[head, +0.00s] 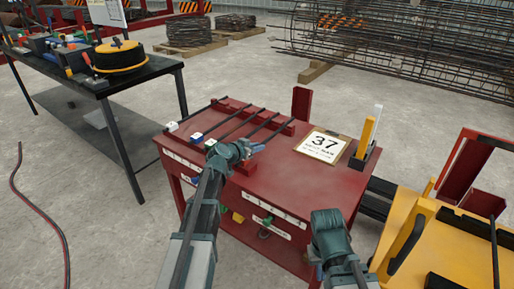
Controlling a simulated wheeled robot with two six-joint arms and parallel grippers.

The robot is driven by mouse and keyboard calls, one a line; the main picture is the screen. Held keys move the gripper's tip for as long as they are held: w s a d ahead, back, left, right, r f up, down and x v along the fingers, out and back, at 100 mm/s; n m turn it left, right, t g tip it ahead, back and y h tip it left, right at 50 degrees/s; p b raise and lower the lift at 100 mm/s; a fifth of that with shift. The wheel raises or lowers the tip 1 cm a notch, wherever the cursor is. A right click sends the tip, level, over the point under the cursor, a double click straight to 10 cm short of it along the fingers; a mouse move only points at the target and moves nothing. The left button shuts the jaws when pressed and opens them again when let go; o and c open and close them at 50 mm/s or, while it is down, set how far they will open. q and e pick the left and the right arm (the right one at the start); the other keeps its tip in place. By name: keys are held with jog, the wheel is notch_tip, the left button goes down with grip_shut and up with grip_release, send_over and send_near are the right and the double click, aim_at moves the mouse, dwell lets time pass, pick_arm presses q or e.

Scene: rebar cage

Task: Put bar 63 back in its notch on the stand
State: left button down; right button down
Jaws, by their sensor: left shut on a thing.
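The red stand (300,190) is a table with notched rails, and several dark bars lie side by side across its left half. My left gripper (259,148) is shut at the near end of the rightmost dark bar (279,129). I take this as bar 63, but no number on it is legible. Whether it sits in a notch or just above the rail I cannot tell. My right arm's wrist end (330,224) is low at the stand's front right; its fingertips are hidden.
A yellow cart (445,250) stands close at right. A black table (130,78) with tools is at left. Open floor lies between.

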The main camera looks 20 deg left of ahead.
pick_arm(q)
jog(key=c, duration=0.8)
grip_release()
jog(key=shift+r+p, duration=0.3)
jog(key=shift+p, duration=0.05)
jog(key=shift+r+p, duration=0.45)
jog(key=p+v, duration=0.3)
jog(key=v, duration=0.8)
jog(key=shift+s+f+p, duration=0.1)
jog(key=shift+f+p, duration=0.05)
jog(key=shift+p, duration=0.25)
jog(key=shift+s+a, duration=0.2)
jog(key=shift+s, duration=0.15)
